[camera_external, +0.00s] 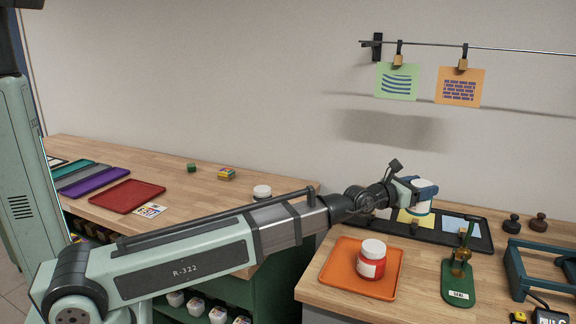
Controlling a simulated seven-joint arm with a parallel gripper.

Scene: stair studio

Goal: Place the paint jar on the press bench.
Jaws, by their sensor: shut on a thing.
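My gripper (416,195) is over the back of the right-hand wooden bench (425,290), which carries a small green press (460,280) and looks like the press bench. It is shut on a blue and white thing (426,190) that looks like a paint jar, partly hidden by the gripper. Whether this thing touches the surface below cannot be told. A red paint jar with a white lid (371,261) stands upright on an orange tray (335,272) on the same bench, apart from my gripper.
A dark tray (483,243) with coloured cards lies behind the press. A blue frame (540,275) and two dark knobs (512,223) are at the right. The left bench (200,222) holds coloured trays, including a red tray (127,196), and a white-lidded jar (262,191).

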